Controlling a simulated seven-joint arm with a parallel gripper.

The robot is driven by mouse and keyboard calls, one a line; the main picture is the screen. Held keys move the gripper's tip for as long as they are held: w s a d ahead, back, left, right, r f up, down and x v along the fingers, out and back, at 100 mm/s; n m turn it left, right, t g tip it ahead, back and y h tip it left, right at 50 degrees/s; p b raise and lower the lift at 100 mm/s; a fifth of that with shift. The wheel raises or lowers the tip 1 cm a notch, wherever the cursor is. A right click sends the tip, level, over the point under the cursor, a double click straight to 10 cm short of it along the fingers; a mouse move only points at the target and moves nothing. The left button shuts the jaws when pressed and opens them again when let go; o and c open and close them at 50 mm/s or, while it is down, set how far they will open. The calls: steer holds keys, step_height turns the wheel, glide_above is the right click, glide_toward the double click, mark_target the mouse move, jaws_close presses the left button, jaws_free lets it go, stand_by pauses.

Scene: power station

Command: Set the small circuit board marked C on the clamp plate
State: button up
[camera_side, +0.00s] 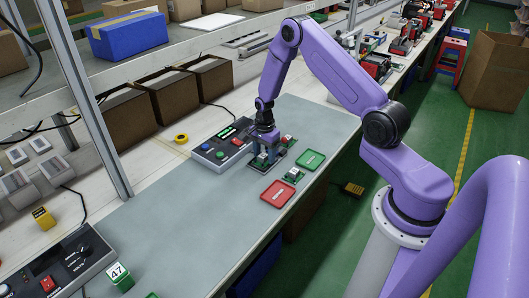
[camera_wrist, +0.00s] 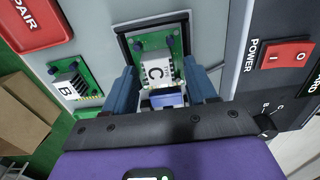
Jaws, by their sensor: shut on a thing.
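The small circuit board marked C (camera_wrist: 155,68) is green with a white lettered block, and in the wrist view it sits between my fingers. My gripper (camera_wrist: 163,88) is shut on it. In the side view my gripper (camera_side: 264,152) points down at the tester's near side. A dark, black-edged plate (camera_wrist: 124,46), which looks like the clamp plate, shows around and behind the board. I cannot tell whether the board touches this plate or is just above it. My gripper hides part of the plate and board in the side view.
A board marked B (camera_wrist: 72,85) lies beside the plate, near the red repair tray (camera_side: 278,193). The tester box (camera_side: 222,146) with buttons stands close on the left.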

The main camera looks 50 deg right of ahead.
steer(key=shift+f, duration=0.1)
steer(key=o, duration=1.1)
steer(key=shift+o, duration=0.2)
step_height(320, 180, up, 16)
steer(key=s+a+r+n, duration=0.2)
steer(key=a+r+n, duration=0.1)
steer(key=a+n, duration=0.15)
steer(key=s+a+r+n, duration=0.3)
steer(key=a, duration=0.3)
steer(key=s+a+r+n, duration=0.3)
steer(key=s+a+n, duration=0.4)
steer(key=s+n, duration=0.1)
steer(key=s+a+r+n, duration=0.1)
steer(key=s+n, duration=1.4)
steer(key=s, duration=0.4)
steer(key=shift+s+r, duration=0.3)
steer(key=shift+s, duration=0.05)
